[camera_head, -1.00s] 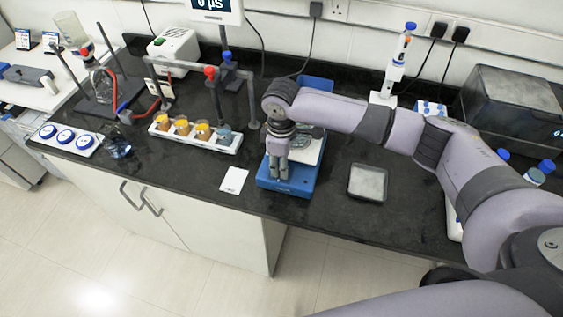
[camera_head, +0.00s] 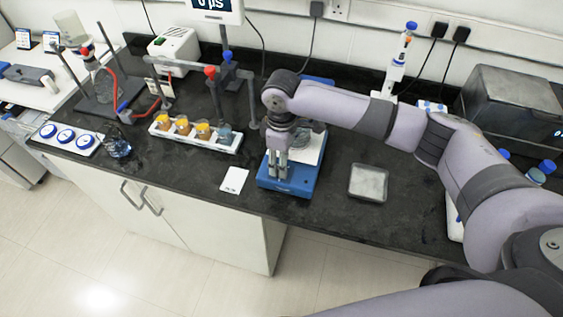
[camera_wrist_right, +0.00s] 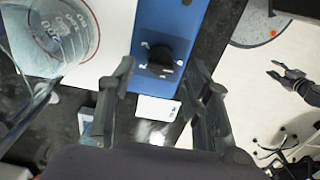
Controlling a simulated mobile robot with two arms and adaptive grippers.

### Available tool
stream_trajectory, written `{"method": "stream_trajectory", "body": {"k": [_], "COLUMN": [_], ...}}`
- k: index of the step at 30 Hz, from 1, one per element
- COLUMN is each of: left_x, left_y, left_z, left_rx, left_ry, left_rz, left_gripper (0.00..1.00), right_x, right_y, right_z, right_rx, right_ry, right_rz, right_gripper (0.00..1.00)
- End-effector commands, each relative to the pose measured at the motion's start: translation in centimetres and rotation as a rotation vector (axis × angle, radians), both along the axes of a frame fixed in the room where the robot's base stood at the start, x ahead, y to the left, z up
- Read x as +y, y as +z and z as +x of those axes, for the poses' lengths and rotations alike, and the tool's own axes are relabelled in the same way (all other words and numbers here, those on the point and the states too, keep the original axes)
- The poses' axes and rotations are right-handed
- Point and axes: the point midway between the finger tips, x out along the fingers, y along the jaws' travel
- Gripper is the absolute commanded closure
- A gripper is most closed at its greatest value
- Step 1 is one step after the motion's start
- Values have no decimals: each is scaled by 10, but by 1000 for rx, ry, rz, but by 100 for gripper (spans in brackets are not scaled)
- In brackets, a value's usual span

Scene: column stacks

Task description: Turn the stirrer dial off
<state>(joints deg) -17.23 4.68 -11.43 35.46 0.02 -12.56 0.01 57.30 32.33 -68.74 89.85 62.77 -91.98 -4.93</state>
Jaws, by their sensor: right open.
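The stirrer is a blue unit (camera_head: 300,187) with a white top plate, near the front edge of the black bench. Its black dial (camera_wrist_right: 161,57) sits on the blue front panel among small white marks, in the right wrist view. My right gripper (camera_head: 277,176) hangs over the front of the stirrer. In the right wrist view its two fingers (camera_wrist_right: 163,82) stand apart, one on each side of the dial, with no visible contact. The dial is hidden in the head view. A dark gripper (camera_wrist_right: 295,82), apparently my left, shows small over the floor; its jaw state is unclear.
A glass beaker (camera_wrist_right: 62,40) stands on the stirrer's white plate (camera_wrist_right: 105,25), close to the right gripper. A white card (camera_head: 234,180) lies left of the stirrer, and a grey square tray (camera_head: 368,183) lies right. Sample cups fill a white rack (camera_head: 190,142) further left.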

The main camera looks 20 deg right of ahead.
Motion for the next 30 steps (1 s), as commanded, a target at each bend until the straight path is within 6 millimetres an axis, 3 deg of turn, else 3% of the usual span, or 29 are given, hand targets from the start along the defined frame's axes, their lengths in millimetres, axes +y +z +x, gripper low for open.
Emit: {"method": "stream_trajectory", "body": {"k": [6,12,30], "left_x": [-1,-1,-2], "left_y": [0,0,0], "left_z": [1,1,1], "left_rx": [-1,-1,-1], "left_ry": [0,0,-1], "left_rz": [-1,-1,-2], "left_gripper": [63,63,63], "right_x": [0,1,1], "right_y": [36,56,61], "right_z": [0,0,-1], "right_rx": [-2,0,1], "right_ry": [2,1,2], "right_rz": [1,1,1], "right_gripper": [55,55,55]}}
